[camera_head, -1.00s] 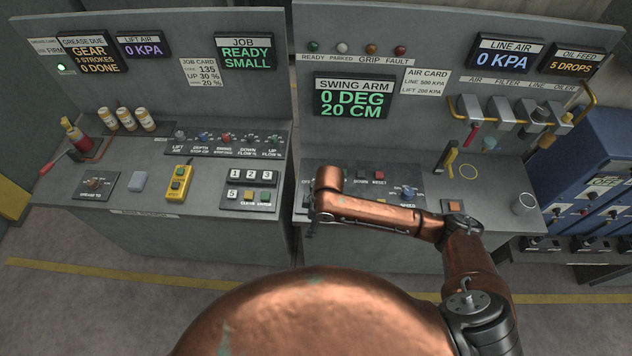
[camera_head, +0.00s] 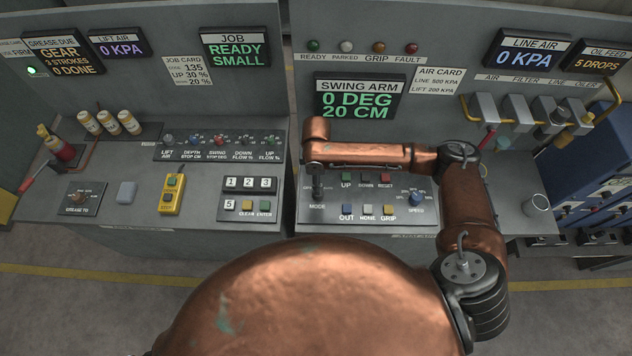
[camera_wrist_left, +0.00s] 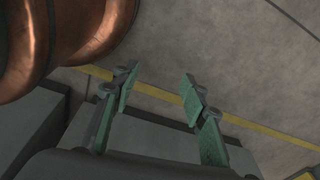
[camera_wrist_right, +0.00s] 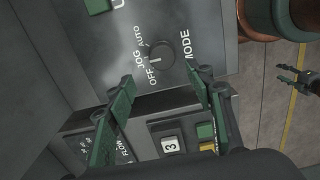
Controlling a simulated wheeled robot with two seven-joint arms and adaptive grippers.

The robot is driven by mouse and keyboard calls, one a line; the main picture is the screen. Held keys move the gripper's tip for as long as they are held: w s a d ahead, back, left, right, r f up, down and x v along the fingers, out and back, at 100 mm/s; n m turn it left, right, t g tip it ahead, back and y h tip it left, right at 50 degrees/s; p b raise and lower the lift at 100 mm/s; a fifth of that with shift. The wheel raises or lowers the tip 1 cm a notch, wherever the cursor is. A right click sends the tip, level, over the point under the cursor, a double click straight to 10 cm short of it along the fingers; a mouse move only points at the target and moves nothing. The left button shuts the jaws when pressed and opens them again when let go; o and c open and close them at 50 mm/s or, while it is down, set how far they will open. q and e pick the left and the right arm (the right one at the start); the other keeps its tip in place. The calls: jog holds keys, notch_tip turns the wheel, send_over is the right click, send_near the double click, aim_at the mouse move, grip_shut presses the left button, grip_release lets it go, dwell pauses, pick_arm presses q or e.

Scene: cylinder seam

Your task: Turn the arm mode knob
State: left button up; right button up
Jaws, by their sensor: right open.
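The arm mode knob (camera_wrist_right: 160,53) is a dark round knob on the grey panel, with OFF, JOG and AUTO printed around it and MODE beside it. A pale mark on it faces the OFF and JOG side; I cannot tell exactly which. My right gripper (camera_wrist_right: 163,95) is open and empty, its green fingers apart and short of the knob. My left gripper (camera_wrist_left: 155,95) is open and empty above the floor, far from the panel.
Buttons such as UP (camera_head: 347,178) and OUT (camera_head: 347,209) and the blue SPEED knob (camera_head: 416,198) lie right of MODE. A keypad (camera_head: 248,184) is on the left console. The swing arm display (camera_head: 357,98) reads 0 DEG, 20 CM.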

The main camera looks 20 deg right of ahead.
jog(key=f, duration=0.5)
jog(key=shift+s+d+p, duration=0.25)
jog(key=shift+s+p, duration=0.05)
jog(key=shift+s, duration=0.05)
jog(key=shift+f, duration=0.9)
jog(key=c, duration=1.2)
pick_arm(q)
jog(key=shift+s+r, duration=0.2)
jog(key=shift+s, duration=0.35)
jog(key=shift+s+r, duration=0.2)
jog(key=shift+s, duration=0.3)
pick_arm(e)
jog(key=shift+o, duration=0.2)
